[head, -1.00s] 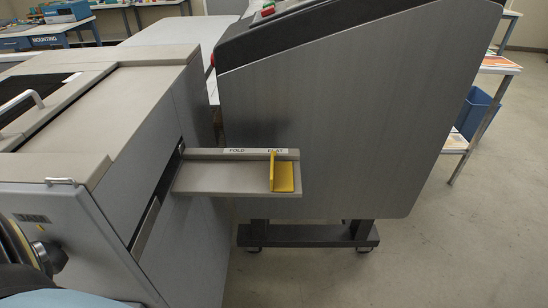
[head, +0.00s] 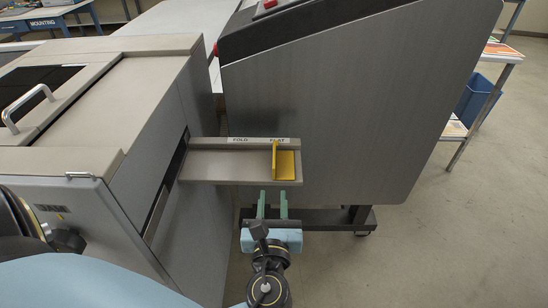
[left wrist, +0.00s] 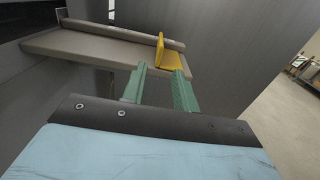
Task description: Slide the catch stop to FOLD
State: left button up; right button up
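The yellow catch stop (head: 285,163) sits at the right end of the grey catch tray (head: 225,166), under the FLAT label (head: 278,141). The FOLD label (head: 238,140) is further left on the tray's back rail. My left gripper (head: 272,198) is just in front of and below the tray's right end. Its two green fingers are apart with nothing between them. In the left wrist view the fingers (left wrist: 159,80) point at the tray, and the yellow stop (left wrist: 168,55) stands beyond them, apart from them. My right gripper is not in view.
The laminator body (head: 90,110) stands to the left, with the tray sticking out from its slot. A large grey cabinet panel (head: 330,110) rises right behind the tray. A blue bin (head: 476,104) and shelf stand at the right. The floor at front right is clear.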

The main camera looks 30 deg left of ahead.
aim_at(274, 160)
pick_arm(q)
jog(key=x, duration=1.3)
jog(key=shift+w+p, duration=0.1)
jog(key=shift+p, duration=0.3)
grip_shut()
